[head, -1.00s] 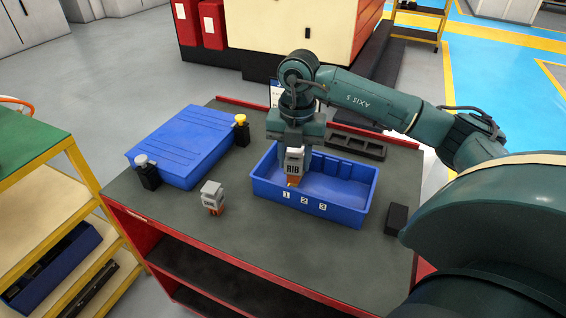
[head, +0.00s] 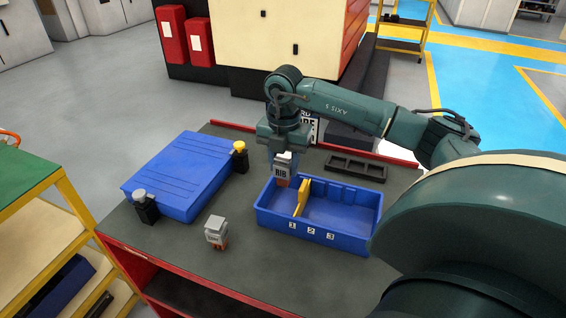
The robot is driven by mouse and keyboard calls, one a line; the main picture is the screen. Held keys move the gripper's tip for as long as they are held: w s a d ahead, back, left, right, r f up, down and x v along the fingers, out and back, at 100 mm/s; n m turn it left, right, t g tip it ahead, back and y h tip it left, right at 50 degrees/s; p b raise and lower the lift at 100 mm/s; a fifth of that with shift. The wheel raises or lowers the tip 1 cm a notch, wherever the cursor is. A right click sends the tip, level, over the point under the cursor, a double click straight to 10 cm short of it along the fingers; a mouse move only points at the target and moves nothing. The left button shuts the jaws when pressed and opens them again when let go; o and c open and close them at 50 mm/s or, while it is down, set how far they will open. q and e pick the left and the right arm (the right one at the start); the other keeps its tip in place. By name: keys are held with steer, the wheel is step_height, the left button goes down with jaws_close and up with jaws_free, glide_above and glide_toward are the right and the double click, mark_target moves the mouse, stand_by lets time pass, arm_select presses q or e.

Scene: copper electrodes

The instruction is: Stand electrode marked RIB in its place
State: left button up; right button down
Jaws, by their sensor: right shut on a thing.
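The electrode marked RIB (head: 282,171) has a grey body with a dark label and a copper lower end. My right gripper (head: 283,156) is shut on it and holds it upright at the back left of the blue bin (head: 318,239). A yellow divider (head: 302,197) stands inside the bin, just right of the electrode. Whether the electrode's lower end touches the bin cannot be told. My left gripper is not in view.
Another grey and copper electrode (head: 216,232) stands on the dark table left of the bin. A closed blue case (head: 180,178) lies at the left, beside a post with a grey knob (head: 140,195) and one with a yellow knob (head: 239,147). A black slotted tray (head: 357,170) lies behind the bin.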

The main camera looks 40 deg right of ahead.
mark_target(284, 182)
steer(key=shift+f+b, duration=0.6)
steer(key=shift+f, duration=0.25)
step_height(284, 182, down, 5)
steer(key=b, duration=0.3)
steer(key=shift+r, duration=0.2)
steer(key=shift+f+b, duration=0.35)
steer(key=shift+f, duration=0.25)
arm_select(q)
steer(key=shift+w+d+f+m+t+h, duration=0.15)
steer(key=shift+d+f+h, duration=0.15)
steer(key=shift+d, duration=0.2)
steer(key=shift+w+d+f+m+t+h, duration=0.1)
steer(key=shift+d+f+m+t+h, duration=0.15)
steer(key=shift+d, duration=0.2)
arm_select(e)
steer(key=shift+f, duration=0.1)
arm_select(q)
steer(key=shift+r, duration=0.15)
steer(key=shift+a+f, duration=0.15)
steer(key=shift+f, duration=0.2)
arm_select(e)
steer(key=shift+f, duration=0.2)
arm_select(q)
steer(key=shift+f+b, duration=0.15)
steer(key=shift+b, duration=0.2)
arm_select(e)
steer(key=shift+f, duration=0.25)
